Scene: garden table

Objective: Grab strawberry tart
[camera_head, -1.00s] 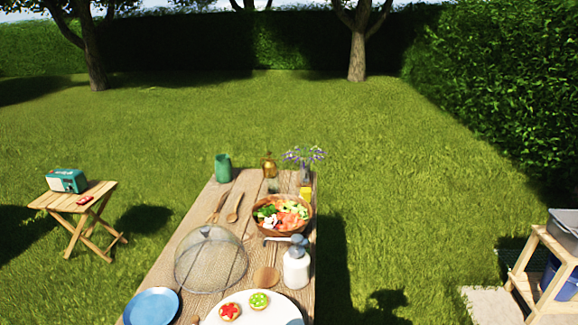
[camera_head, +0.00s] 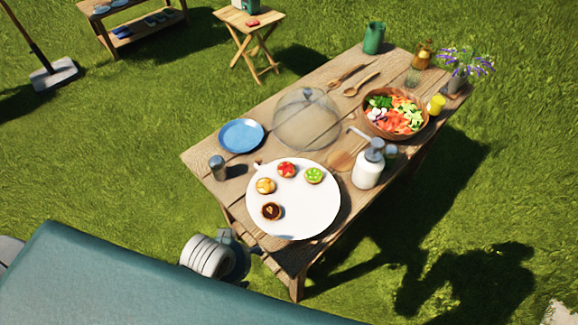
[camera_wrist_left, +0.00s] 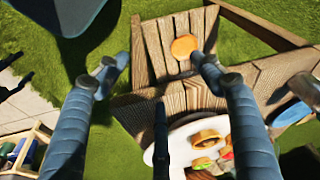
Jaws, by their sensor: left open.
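The strawberry tart (camera_head: 287,169), small with a red top, sits on the white plate (camera_head: 310,215) at the near end of the table. A green-topped tart (camera_head: 314,175), a pale orange tart (camera_head: 265,186) and a dark chocolate tart (camera_head: 271,211) share the plate. My left gripper (camera_head: 230,240) is low at the table's near-left edge, apart from the plate. In the left wrist view my left gripper (camera_wrist_left: 157,68) is open and empty, with the plate (camera_wrist_left: 160,155) at the bottom, partly hidden by a finger. My right gripper does not show.
A blue plate (camera_head: 241,135), dark shaker (camera_head: 217,167), mesh dome (camera_head: 307,118), white pump bottle (camera_head: 368,165) and salad bowl (camera_head: 396,113) surround the white plate. The near table edge (camera_head: 285,262) lies beside my left gripper.

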